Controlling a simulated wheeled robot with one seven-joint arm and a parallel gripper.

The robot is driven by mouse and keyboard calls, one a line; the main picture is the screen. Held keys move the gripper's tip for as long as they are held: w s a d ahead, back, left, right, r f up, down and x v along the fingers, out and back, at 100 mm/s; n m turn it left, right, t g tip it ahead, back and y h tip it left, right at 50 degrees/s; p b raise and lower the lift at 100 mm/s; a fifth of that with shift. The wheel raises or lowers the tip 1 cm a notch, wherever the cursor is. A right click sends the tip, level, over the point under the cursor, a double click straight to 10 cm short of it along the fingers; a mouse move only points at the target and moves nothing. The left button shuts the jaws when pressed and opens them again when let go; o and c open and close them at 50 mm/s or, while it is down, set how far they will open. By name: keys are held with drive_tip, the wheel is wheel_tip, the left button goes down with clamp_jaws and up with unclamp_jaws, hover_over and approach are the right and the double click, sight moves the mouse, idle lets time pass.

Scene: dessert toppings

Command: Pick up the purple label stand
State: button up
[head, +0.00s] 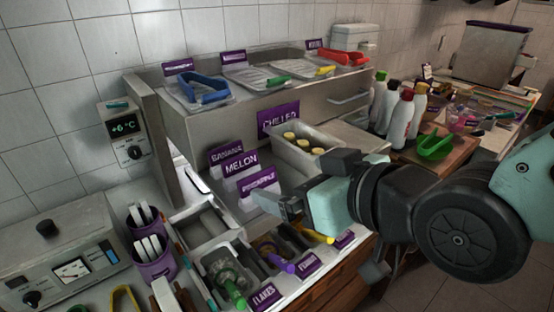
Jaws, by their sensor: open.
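Several purple label stands with white lettering stand in a staggered row at the picture's middle. The back one is the BANANA label stand (226,152), then the MELON label stand (240,165). The front purple label stand (257,182) has lettering too small to read, and its white lower part is partly hidden by my gripper. My gripper (276,205) reaches in from the right, with its tips beside this front stand. It is open and appears empty. I cannot tell whether it touches the stand.
A tray of round cups (300,146) sits just behind my gripper. A topping bin with a green-handled tool (232,286) and flat purple labels such as FLAKES (265,296) lie in front. Purple cups (152,256) stand at left. White bottles (402,112) stand at back right.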

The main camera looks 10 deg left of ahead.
drive_tip(key=p, duration=0.4)
approach(241, 160)
drive_tip(key=shift+w+a+f, duration=0.25)
drive_tip(key=shift+a+f, duration=0.05)
drive_tip(key=shift+a, duration=0.25)
drive_tip(key=shift+w+a+f, duration=0.2)
drive_tip(key=shift+a+f, duration=0.1)
drive_tip(key=shift+a, duration=0.25)
drive_tip(key=shift+w+a+p, duration=0.3)
drive_tip(key=shift+w+p, duration=0.1)
drive_tip(key=shift+p, duration=0.05)
drive_tip(key=shift+p+x, duration=1.15)
drive_tip(key=shift+x, duration=1)
drive_tip(key=shift+w+d+f, duration=0.1)
drive_tip(key=shift+w+d, duration=0.05)
drive_tip(key=c, duration=1.1)
